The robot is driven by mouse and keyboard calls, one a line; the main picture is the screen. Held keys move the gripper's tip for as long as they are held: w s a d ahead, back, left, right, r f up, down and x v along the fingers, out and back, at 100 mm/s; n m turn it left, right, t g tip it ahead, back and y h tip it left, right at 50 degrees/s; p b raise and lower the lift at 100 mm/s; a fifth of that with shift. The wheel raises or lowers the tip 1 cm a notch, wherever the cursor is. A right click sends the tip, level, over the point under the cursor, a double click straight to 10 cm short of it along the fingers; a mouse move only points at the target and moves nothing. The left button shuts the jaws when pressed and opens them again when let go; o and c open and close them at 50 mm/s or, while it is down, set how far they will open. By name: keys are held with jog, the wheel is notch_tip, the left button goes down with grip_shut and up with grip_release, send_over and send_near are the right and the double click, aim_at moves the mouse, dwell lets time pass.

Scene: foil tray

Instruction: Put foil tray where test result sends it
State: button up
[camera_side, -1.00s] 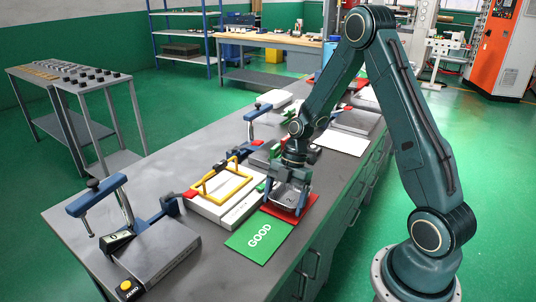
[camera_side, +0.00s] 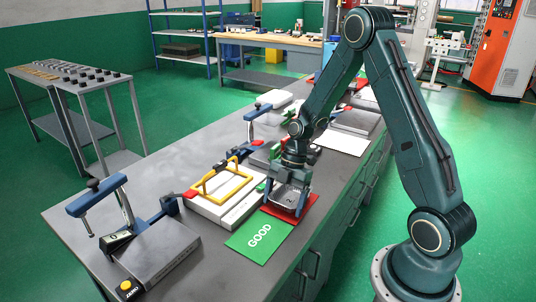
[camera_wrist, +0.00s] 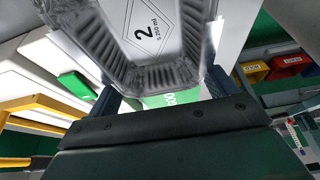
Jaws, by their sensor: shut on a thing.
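The foil tray (camera_side: 290,198) is a shiny shallow pan with a raised rim, over the red card near the bench's front edge. I cannot tell whether it touches the card. In the wrist view the tray (camera_wrist: 176,72) fills the upper middle, with a large "2" mark on its floor. My gripper (camera_side: 289,183) is above it with the fingers down at its sides, shut on it. The red card (camera_side: 312,206) is partly hidden by the tray. The green card marked GOOD (camera_side: 258,238) lies flat and empty in front of it.
A white box with a yellow frame (camera_side: 222,185) stands left of the tray. A test unit with a blue clamp (camera_side: 95,196), a small display (camera_side: 116,241) and a yellow button (camera_side: 126,286) is at the front left. The display is unreadable.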

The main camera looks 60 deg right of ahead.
aim_at(293, 198)
jog(key=shift+f, duration=0.1)
jog(key=o, duration=0.8)
jog(key=v, duration=1.4)
jog(key=s+a+r+m+t+h, duration=0.4)
jog(key=s+a+r+m, duration=0.7)
jog(key=a+r+m, duration=0.15)
jog(key=s+a+m+t, duration=0.1)
jog(key=s+m, duration=0.4)
jog(key=s, duration=0.2)
jog(key=shift+a+t, duration=0.2)
jog(key=shift+t, duration=0.1)
